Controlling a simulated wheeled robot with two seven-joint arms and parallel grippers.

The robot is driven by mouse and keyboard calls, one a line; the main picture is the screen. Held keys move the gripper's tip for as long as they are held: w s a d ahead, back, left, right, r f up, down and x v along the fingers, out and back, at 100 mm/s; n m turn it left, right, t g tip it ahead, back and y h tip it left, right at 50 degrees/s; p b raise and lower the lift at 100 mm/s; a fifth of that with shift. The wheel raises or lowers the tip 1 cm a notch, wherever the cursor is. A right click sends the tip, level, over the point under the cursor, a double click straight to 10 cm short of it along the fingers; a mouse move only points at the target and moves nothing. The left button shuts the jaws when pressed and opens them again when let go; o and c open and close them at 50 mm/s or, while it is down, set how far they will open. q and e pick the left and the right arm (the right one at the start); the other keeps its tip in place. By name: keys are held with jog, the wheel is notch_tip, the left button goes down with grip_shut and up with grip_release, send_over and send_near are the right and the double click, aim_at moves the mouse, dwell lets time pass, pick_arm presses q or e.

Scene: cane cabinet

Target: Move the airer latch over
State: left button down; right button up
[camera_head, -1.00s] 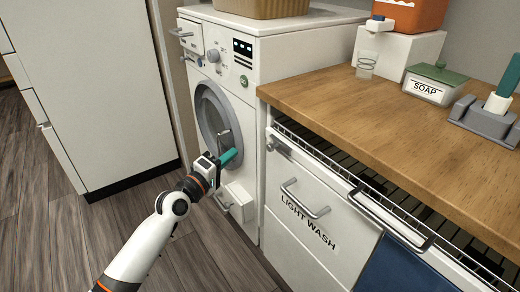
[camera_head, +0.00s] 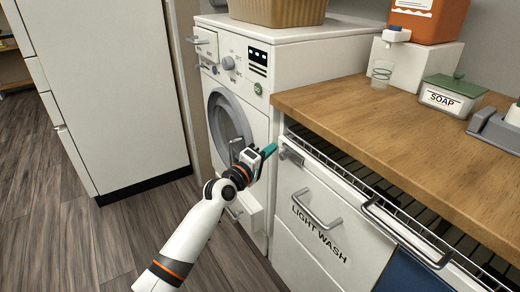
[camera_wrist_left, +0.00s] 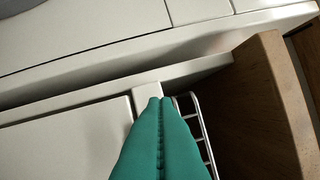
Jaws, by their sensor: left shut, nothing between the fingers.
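A small grey metal fitting (camera_head: 291,154), which looks like the airer latch, sits at the front left corner of the wire airer (camera_head: 340,172) under the wooden worktop. My left gripper (camera_head: 271,149) has its teal fingers closed and empty, just left of that fitting in the head view. I cannot tell whether they touch it. In the left wrist view the shut fingers (camera_wrist_left: 160,103) point at the cabinet's top edge, beside the wire rack (camera_wrist_left: 201,130). The latch cannot be made out clearly there. My right gripper is out of view.
A white washing machine (camera_head: 300,50) stands behind and left of my gripper. The LIGHT WASH drawer front (camera_head: 305,250) with its bar handle (camera_head: 317,210) is just right. The worktop (camera_head: 400,130) overhangs the rack. Open wooden floor (camera_head: 60,220) lies at left.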

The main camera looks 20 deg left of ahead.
aim_at(292, 153)
pick_arm(q)
jog(key=shift+s+d+f, duration=0.2)
jog(key=shift+s+d, duration=0.25)
jog(key=shift+d, duration=0.1)
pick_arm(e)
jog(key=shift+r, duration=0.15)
pick_arm(q)
jog(key=shift+d, duration=0.1)
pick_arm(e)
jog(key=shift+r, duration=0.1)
